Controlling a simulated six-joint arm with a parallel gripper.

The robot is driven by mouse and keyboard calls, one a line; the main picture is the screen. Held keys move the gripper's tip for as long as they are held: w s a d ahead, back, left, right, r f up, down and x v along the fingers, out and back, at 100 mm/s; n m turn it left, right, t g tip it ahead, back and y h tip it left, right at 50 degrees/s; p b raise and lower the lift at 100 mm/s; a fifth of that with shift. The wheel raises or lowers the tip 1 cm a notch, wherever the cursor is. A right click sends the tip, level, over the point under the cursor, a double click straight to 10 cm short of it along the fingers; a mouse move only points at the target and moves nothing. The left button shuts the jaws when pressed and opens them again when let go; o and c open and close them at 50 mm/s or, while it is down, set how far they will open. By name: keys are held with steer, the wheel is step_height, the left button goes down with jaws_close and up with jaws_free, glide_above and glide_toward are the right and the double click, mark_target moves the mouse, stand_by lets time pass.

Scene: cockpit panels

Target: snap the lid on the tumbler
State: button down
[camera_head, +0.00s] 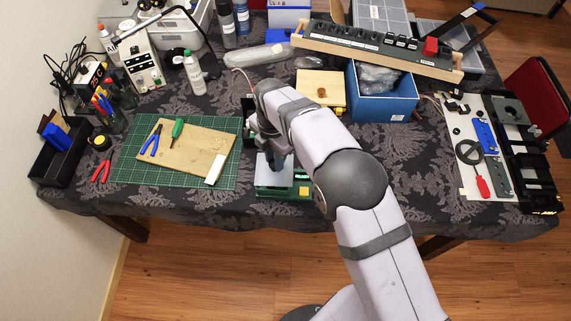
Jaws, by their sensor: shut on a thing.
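My gripper (272,158) points down near the front edge of the table, left of centre. My own arm hides much of it. It is shut on a small grey-blue piece (270,172), whose shape is too small and covered to make out. Directly below is a green unit (273,191) with a pale top and a yellow block (304,190) at its right. I cannot tell whether the held piece touches the green unit. I cannot pick out the tumbler or its lid with certainty.
A green cutting mat (130,172) with a wooden board (190,152), pliers and a screwdriver lies to the left. A blue box (385,105) and a long switch panel (370,45) stand behind. A white panel (475,150) with parts is at right. Bare cloth lies right of my arm.

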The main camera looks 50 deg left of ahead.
mark_target(273, 163)
steer(key=shift+w+a+r, duration=0.2)
steer(key=shift+a+r, duration=0.45)
steer(key=shift+r, duration=0.05)
steer(key=shift+f, duration=0.2)
steer(key=shift+f+b, duration=1.9)
steer(key=shift+f, duration=0.8)
steer(key=shift+f, duration=0.5)
stand_by(0.5)
stand_by(0.3)
steer(key=c, duration=0.9)
jaws_free()
steer(key=shift+r, duration=0.15)
